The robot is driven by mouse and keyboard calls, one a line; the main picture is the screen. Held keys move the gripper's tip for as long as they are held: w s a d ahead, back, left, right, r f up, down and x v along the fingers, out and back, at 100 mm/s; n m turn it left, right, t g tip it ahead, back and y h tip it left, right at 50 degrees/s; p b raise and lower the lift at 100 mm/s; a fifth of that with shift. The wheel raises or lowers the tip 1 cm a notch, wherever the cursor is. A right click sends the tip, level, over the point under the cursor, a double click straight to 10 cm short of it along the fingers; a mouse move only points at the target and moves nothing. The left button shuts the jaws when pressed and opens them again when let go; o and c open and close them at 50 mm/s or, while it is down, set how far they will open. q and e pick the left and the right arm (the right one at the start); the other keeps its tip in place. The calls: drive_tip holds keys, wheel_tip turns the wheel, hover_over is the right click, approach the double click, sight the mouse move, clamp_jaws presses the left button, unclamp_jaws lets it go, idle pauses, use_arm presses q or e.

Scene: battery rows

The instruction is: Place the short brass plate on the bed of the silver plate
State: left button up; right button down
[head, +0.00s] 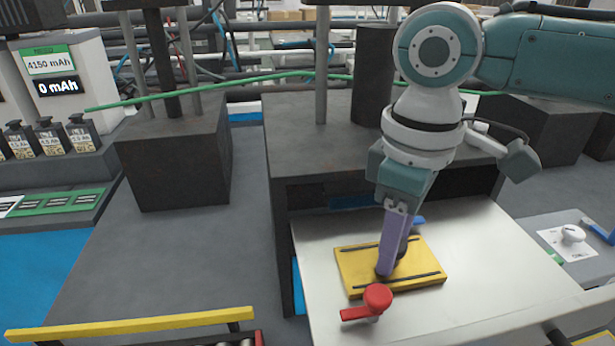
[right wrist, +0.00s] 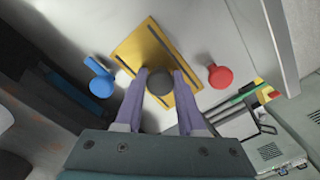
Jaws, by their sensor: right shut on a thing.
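The brass plate (head: 362,268) is a yellow slab with two dark strips and a dark round knob (right wrist: 160,80) in its middle. It is over the bed of the silver plate (head: 322,238), turned slightly against its edges. I cannot tell whether it touches the bed or hovers just above it. My right gripper (head: 386,268) comes down from above with its purple fingers closed on the knob. It also shows in the right wrist view (right wrist: 160,90), one finger on each side of the knob. My left gripper is not in view.
A red-knobbed piece (head: 377,297) is close to the brass plate's near edge, and a blue one (right wrist: 101,86) is on the opposite side. A dark block machine (head: 290,125) stands behind. A white-knobbed sheet (head: 573,236) is at right. Batteries (head: 50,138) stand at left.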

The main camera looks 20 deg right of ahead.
drive_tip(key=shift+f, duration=0.1)
drive_tip(key=c, duration=0.5)
unclamp_jaws()
wheel_tip(320, 180, up, 12)
idle(0.3)
